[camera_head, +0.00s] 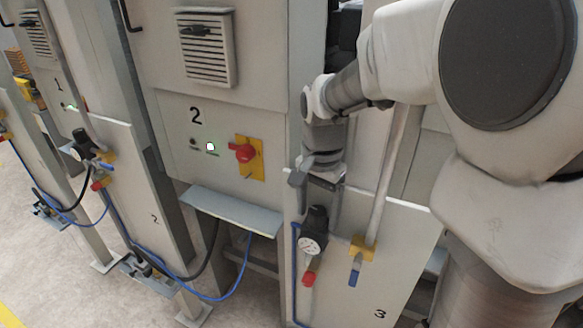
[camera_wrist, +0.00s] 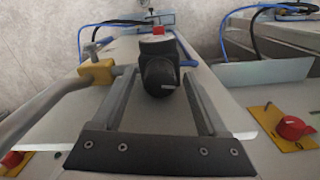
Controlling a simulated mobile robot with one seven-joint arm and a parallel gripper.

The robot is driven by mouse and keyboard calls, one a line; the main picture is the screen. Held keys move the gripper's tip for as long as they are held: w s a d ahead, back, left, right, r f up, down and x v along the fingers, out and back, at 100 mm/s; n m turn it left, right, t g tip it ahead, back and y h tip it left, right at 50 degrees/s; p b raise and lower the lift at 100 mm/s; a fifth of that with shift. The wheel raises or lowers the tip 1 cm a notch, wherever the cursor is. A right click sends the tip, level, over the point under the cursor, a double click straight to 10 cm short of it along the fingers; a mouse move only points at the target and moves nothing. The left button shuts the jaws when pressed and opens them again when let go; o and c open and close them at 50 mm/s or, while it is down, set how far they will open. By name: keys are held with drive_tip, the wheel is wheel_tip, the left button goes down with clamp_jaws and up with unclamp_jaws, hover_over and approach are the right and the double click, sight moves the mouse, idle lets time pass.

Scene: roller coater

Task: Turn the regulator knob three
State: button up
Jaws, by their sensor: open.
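The regulator knob three is the black cylinder (camera_head: 317,217) on top of a round pressure gauge (camera_head: 312,245) on the panel marked 3 (camera_head: 400,255). The knob (camera_wrist: 160,75) also shows large at the centre of the wrist view. My gripper (camera_head: 317,196) is above the knob in the head view. In the wrist view my gripper's (camera_wrist: 157,74) two fingers are spread, one on each side of the knob, with a narrow gap visible on both sides. I cannot tell exactly how deep the knob sits between the fingers.
A grey pipe with a yellow fitting (camera_head: 362,247) and a blue-handled valve (camera_head: 355,272) runs right of the gauge. A red-handled valve (camera_head: 309,279) hangs below it. A red rotary switch (camera_head: 242,152) on a yellow plate and a grey ledge (camera_head: 232,211) are to the left.

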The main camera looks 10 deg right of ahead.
drive_tip(key=shift+f, duration=0.15)
clamp_jaws()
idle(0.4)
drive_tip(key=shift+n, duration=0.3)
drive_tip(key=n, duration=0.8)
drive_tip(key=shift+n, duration=0.4)
idle(0.3)
